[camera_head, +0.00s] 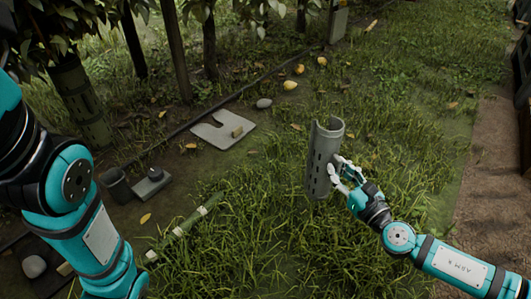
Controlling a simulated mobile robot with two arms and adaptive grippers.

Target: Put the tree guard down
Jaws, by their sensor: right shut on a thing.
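The tree guard (323,158) is a grey-green, perforated, split tube. It stands roughly upright over the grass in the middle of the head view. My right gripper (342,178) is shut on its lower right side. Grass hides the area around its bottom end, so I cannot tell whether it touches the ground. My left arm comes in at the left edge, but its gripper is outside the view.
A grey mat (222,129) with a slot lies left of the guard, with a small block on it. A green stake (186,221) lies in the grass. Fruit (290,85) lies near the trees. Another guard (82,105) wraps a trunk at left. Open grass lies at right.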

